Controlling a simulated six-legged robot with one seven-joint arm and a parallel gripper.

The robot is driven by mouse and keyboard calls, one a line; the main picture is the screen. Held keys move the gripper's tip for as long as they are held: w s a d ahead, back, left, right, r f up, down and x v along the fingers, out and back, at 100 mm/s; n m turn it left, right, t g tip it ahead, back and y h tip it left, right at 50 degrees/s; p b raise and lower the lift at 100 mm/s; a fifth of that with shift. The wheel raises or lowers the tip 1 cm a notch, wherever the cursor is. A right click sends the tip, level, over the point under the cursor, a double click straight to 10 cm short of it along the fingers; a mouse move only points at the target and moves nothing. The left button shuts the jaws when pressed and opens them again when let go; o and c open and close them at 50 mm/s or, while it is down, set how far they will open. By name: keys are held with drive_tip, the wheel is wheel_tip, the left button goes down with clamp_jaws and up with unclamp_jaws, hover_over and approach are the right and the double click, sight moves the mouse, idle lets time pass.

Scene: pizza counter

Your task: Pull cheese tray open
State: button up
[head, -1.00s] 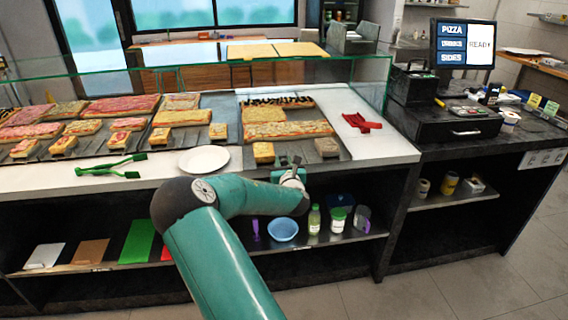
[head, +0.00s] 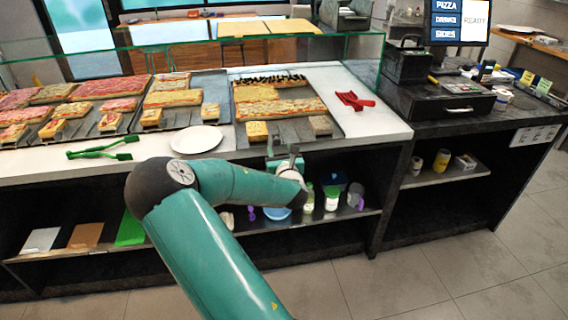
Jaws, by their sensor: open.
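A dark metal tray (head: 338,128) lies on the white counter at the centre right. It holds an olive-topped pizza (head: 270,82), a pale cheese-topped pizza (head: 280,108) and small cut pieces at its front. I cannot tell for sure that it is the cheese tray. My gripper (head: 286,152) is at the counter's front edge, just in front of this tray and below its small pieces. It is open, and no object shows between its fingers. Whether it touches the tray front is too small to tell. My arm comes up from below and hides part of the lower shelf.
A white plate (head: 196,139) and green tongs (head: 103,149) lie left of my gripper. More pizza trays fill the left. A glass guard (head: 364,58) stands behind. Bottles and a blue bowl (head: 277,213) sit on the shelf below.

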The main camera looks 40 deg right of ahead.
drive_tip(key=v, duration=0.8)
drive_tip(key=shift+w, duration=0.1)
